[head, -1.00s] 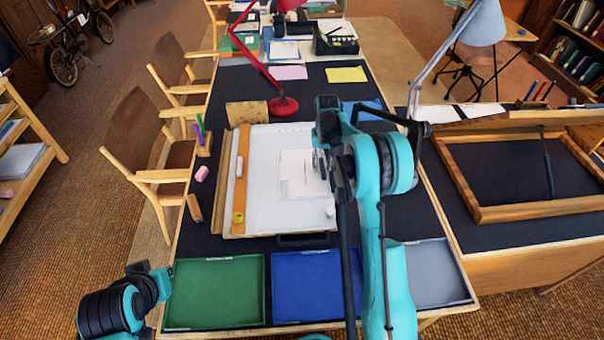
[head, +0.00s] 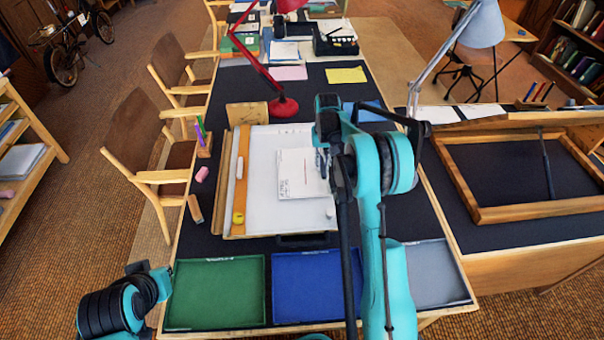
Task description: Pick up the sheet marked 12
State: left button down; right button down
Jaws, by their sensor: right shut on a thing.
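A white sheet (head: 298,174) is above the white drafting board (head: 260,205), its right edge at my right gripper (head: 322,163). The gripper is shut on the sheet, and my arm hides part of the hold. The sheet has small dark marks, too small to read, so I cannot confirm the number 12. The sheet looks slightly raised off the board. Of my left arm, only links show at the bottom left; no left fingers are visible.
Green (head: 215,292), blue (head: 308,287) and grey (head: 432,273) trays line the near edge. A wooden straightedge (head: 240,175) lies on the board's left side, with a yellow item (head: 238,218). A red lamp (head: 283,107) stands behind. A wooden frame (head: 478,214) is at right.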

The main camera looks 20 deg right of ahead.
jog(key=shift+w+a+r+p, duration=0.15)
jog(key=shift+r+p, duration=0.5)
jog(key=shift+r, duration=0.4)
jog(key=shift+s+a+r+p, duration=0.1)
jog(key=shift+a+r+p, duration=0.1)
jog(key=shift+r+p, duration=0.65)
jog(key=shift+w+a+r+p, duration=0.15)
jog(key=shift+r+p, duration=0.3)
jog(key=shift+r, duration=0.8)
